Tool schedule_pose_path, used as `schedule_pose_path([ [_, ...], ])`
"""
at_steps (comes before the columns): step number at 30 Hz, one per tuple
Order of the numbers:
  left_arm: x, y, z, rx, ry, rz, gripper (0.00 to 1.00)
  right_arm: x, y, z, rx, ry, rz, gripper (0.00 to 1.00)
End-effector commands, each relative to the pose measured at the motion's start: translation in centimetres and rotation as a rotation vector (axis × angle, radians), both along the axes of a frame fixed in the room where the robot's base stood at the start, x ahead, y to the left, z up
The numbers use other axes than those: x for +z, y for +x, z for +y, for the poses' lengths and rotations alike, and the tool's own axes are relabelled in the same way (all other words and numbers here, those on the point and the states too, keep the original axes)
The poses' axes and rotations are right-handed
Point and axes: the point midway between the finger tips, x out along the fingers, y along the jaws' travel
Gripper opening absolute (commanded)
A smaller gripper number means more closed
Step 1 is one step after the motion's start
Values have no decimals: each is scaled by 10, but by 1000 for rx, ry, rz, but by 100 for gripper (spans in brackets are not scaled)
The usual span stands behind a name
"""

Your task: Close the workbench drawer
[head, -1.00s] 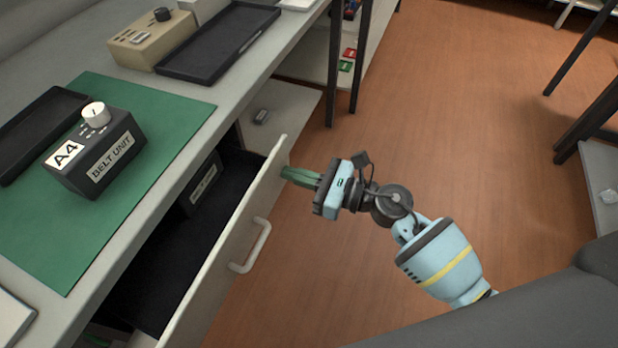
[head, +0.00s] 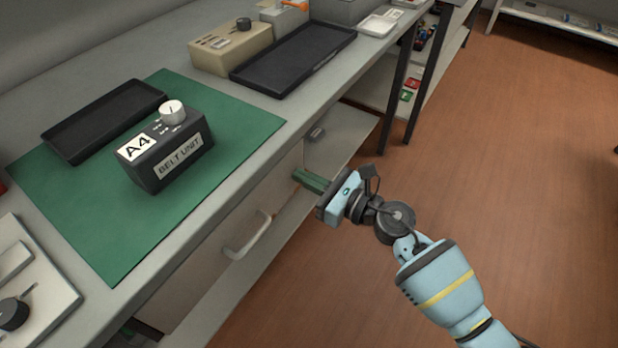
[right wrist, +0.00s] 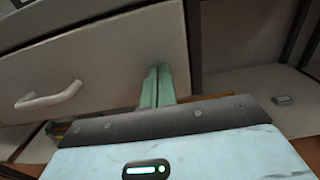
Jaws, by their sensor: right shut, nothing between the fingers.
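The workbench drawer (head: 205,262) is under the bench top, and its front sits in beneath the bench edge with no open interior showing. Its white bar handle (head: 248,238) is on the front; the handle also shows at the left in the right wrist view (right wrist: 48,97). My right gripper (head: 299,176) is shut and empty, its green fingertips at the far end of the drawer front. In the right wrist view the fingers (right wrist: 157,85) point at the drawer front (right wrist: 110,60) and appear to touch it near its edge. My left gripper is not in view.
On the bench, a green mat (head: 90,225) holds a dark belt unit box (head: 165,150) and a black tray (head: 100,120). Another black tray (head: 295,58) and a beige box (head: 230,45) stand farther back. Open shelf space lies beside the drawer; the floor (head: 500,180) at right is clear.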

Motion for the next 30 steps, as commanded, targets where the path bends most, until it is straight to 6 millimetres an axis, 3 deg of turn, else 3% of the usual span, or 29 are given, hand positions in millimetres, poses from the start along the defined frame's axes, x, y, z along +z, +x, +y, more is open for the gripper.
schedule_pose_path([
  [8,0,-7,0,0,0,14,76,6,1,1,-4,7,-10,0],
  [21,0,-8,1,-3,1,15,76,2,-38,-53,-4,3,-4,0],
  [30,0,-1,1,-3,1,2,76,2,-49,-67,-2,3,-4,0],
])
